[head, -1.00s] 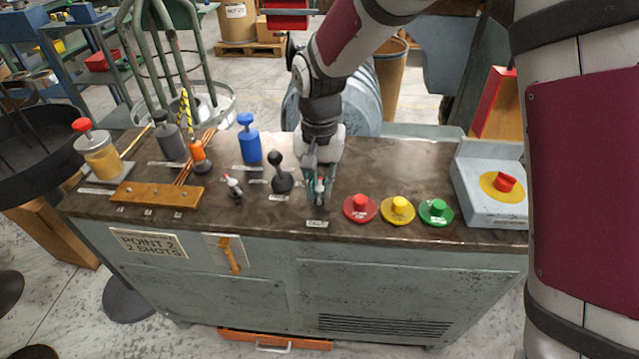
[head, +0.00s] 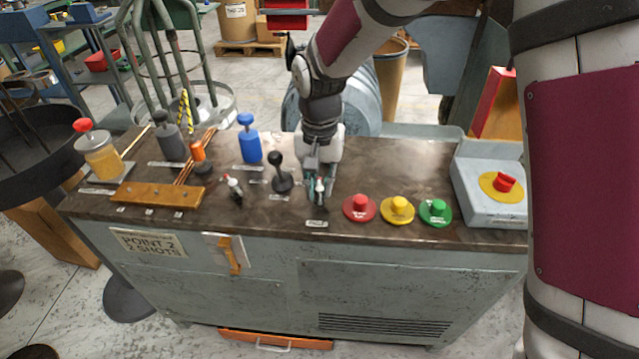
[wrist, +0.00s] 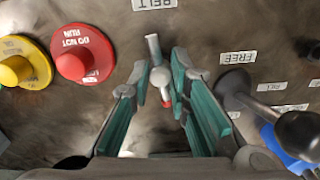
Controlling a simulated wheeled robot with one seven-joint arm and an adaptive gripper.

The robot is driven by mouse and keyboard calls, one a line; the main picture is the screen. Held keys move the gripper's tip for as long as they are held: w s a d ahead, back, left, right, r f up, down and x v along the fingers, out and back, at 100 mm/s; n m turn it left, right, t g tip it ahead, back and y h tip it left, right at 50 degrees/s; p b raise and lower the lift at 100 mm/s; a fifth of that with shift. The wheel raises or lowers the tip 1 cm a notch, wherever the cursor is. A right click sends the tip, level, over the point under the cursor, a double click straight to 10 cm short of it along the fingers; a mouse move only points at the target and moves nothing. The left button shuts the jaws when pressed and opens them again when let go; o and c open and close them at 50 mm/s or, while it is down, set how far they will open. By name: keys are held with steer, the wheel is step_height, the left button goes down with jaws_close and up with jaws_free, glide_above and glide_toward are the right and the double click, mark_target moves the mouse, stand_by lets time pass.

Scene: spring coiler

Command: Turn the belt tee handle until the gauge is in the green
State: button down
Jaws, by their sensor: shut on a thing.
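The belt tee handle (wrist: 153,46) is a small pale metal bar with a rounded hub, beside the BELT label (wrist: 154,4) in the wrist view. A small red tip shows below the hub. My gripper (head: 319,190) points down at the bench's front middle. Its teal-padded fingers stand on both sides of the handle and are shut on it. The fingers partly cover the handle in the head view. I cannot make out a gauge or its green zone in either view.
A black ball-topped lever (head: 280,172) stands close left of my gripper. Red (head: 360,207), yellow (head: 397,209) and green (head: 436,211) buttons sit to its right. A small red-tipped lever (head: 233,187) and a blue bottle (head: 249,141) stand further left.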

mark_target(319, 189)
stand_by(0.7)
steer(key=c, duration=1.5)
jaws_free()
steer(key=shift+o, duration=0.2)
steer(key=shift+r, duration=0.1)
step_height(319, 189, up, 12)
